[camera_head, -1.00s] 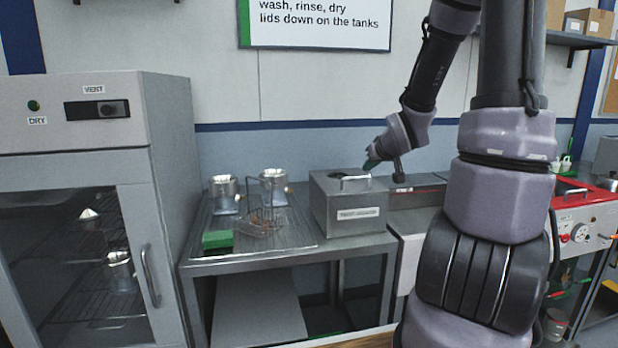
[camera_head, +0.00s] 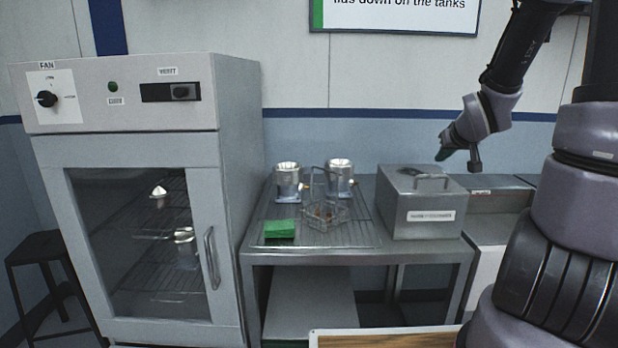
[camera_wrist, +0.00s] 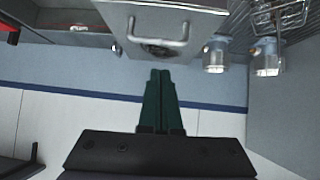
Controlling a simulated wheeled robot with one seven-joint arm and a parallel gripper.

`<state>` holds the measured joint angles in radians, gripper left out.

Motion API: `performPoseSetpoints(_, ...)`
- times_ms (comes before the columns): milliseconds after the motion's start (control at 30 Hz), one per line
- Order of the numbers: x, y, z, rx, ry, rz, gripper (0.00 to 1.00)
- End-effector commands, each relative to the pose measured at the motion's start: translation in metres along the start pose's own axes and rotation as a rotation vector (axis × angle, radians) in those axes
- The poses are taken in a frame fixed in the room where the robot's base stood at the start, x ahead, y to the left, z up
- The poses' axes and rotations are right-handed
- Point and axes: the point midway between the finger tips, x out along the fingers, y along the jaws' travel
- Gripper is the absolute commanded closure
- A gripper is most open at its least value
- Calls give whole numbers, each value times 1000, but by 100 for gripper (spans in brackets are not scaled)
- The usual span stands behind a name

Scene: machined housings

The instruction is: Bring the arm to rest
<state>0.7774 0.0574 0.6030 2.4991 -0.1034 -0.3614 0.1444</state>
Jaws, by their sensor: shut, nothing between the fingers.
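My gripper (camera_head: 444,154) hangs in the air at the right of the head view, above and behind the lidded steel tank (camera_head: 425,215). In the wrist view its two green fingers (camera_wrist: 160,75) are together with nothing between them. The tank's handle (camera_wrist: 158,38) shows just beyond the fingertips in that view. My arm reaches down from the upper right and is bent at the wrist.
A steel bench (camera_head: 352,256) carries a wire rack, two metal housings (camera_head: 288,182) (camera_head: 340,178), a wire basket (camera_head: 325,214) and a green block (camera_head: 279,229). A drying cabinet (camera_head: 140,230) with its glass door shut stands left, holding metal parts. A dark stool (camera_head: 42,248) stands beside it.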

Motion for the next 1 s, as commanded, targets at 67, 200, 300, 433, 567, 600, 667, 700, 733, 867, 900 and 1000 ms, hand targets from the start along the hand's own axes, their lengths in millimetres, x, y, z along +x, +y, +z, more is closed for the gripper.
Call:
performPoseSetpoints(67, -8, -2, -2, -2, -13, 14, 100)
performPoseSetpoints(200, -25, -6, -4, 8, -47, 44, 100)
performPoseSetpoints(300, -42, -10, -5, 22, -73, 66, 100)
performPoseSetpoints(433, -74, -18, -7, 61, -110, 92, 100)
performPoseSetpoints(567, -125, -35, -7, 137, -151, 93, 100)
performPoseSetpoints(600, -144, -42, -6, 169, -164, 82, 100)
performPoseSetpoints(667, -171, -51, -1, 219, -189, 56, 100)
performPoseSetpoints(700, -188, -58, 3, 252, -205, 33, 100)
performPoseSetpoints(733, -200, -63, 6, 276, -217, 14, 100)
performPoseSetpoints(867, -244, -80, 20, 361, -271, -77, 100)
performPoseSetpoints(900, -253, -84, 24, 379, -286, -102, 100)
performPoseSetpoints(1000, -270, -91, 30, 409, -314, -146, 100)
